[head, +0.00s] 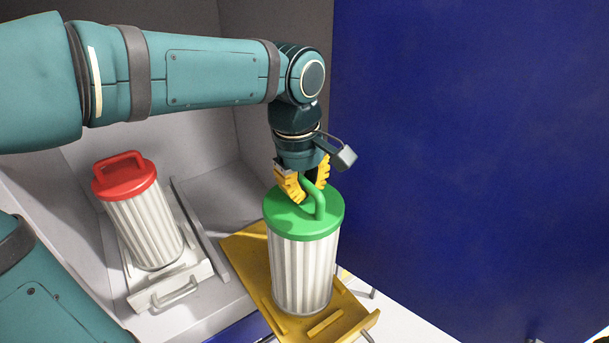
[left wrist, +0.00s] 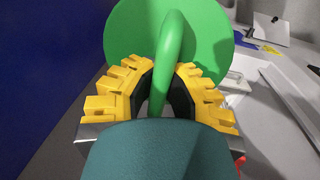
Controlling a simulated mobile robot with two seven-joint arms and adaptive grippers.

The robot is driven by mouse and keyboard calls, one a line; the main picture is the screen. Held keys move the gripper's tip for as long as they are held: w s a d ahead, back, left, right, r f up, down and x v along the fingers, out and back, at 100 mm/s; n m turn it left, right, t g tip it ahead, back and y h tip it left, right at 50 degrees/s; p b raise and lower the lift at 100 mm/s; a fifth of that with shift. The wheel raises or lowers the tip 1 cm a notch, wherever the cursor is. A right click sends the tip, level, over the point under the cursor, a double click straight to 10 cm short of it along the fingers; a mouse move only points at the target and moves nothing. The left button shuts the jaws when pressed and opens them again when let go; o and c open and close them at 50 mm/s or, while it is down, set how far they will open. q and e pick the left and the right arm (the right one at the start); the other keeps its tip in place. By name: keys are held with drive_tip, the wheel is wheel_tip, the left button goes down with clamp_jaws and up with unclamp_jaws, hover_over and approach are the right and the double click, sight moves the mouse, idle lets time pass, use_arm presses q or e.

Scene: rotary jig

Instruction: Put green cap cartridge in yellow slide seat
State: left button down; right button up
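The green cap cartridge (head: 303,265) stands nearly upright over the yellow slide seat (head: 247,254). It has a ribbed white body and a green cap with a loop handle. Its base is at the seat between low yellow bars; I cannot tell if it is fully down. My left gripper (head: 308,188) is above the cap, its yellow fingers on either side of the handle and seemingly closed on it. In the left wrist view, the green cap (left wrist: 208,28) fills the top and the handle runs between the dark finger pads (left wrist: 165,82). My right gripper is not in view.
A red cap cartridge (head: 145,225) stands in a white slide seat (head: 200,271) with a grey handle, to the left. A large blue panel (head: 470,150) stands close on the right. A grey rail (head: 203,238) runs between the two seats.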

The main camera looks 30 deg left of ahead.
sight(304, 202)
use_arm(q)
drive_tip(key=shift+f+b, duration=0.55)
drive_tip(key=shift+f, duration=1.65)
drive_tip(key=c, duration=1.1)
unclamp_jaws()
drive_tip(key=shift+r, duration=0.2)
drive_tip(key=r+p, duration=0.1)
drive_tip(key=r, duration=0.3)
drive_tip(key=s+r+p, duration=0.1)
drive_tip(key=r, duration=0.3)
drive_tip(key=r+p, duration=0.1)
drive_tip(key=r, duration=0.2)
drive_tip(key=shift+s+a+r, duration=0.15)
drive_tip(key=shift+a+r, duration=0.1)
drive_tip(key=shift+r, duration=0.15)
